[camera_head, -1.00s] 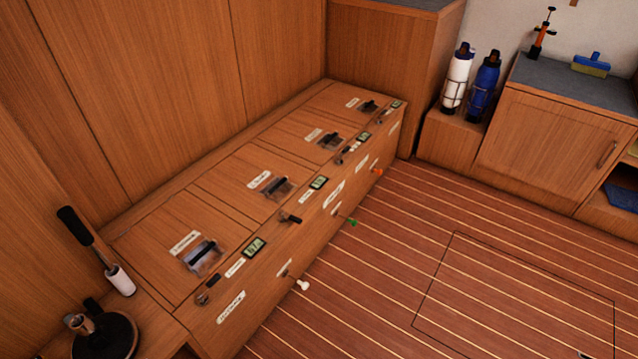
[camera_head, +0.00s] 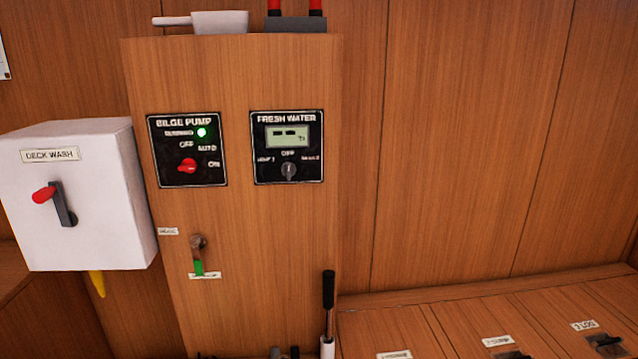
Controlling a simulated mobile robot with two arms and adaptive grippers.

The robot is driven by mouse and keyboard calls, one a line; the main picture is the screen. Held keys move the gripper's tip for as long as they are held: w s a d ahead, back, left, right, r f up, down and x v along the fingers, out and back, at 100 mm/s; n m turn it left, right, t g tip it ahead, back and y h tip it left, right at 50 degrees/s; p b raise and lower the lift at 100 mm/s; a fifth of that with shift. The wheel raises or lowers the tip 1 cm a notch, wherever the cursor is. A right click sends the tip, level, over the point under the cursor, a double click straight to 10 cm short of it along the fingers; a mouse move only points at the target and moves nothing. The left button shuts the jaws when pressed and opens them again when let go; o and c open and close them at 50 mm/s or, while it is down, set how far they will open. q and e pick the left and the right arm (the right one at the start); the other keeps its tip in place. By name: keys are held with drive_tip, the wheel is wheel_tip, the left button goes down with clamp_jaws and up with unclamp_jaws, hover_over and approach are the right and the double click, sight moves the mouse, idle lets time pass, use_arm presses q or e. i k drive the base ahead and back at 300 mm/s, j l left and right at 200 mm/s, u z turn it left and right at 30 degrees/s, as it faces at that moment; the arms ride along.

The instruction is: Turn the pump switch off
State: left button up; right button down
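The bilge pump panel (camera_head: 165,177) is black and sits on the wooden cabinet front at centre left. Its red knob (camera_head: 187,166) has OFF marked above, AUTO at the upper right and ON at the right. I cannot tell exactly which mark the knob points at. A green light (camera_head: 201,132) glows beside the top label. To its right, the fresh water panel (camera_head: 262,174) has a grey knob (camera_head: 288,171), seemingly upright under its own OFF mark, and a small display (camera_head: 288,136). Neither of my grippers is in view.
Below the panels are a small green-tipped valve handle (camera_head: 198,262) and a tall black-handled lever (camera_head: 328,290). A locker top (camera_head: 450,320) runs along the lower right.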

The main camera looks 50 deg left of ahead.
sight(189, 165)
drive_tip(key=u, duration=2.25)
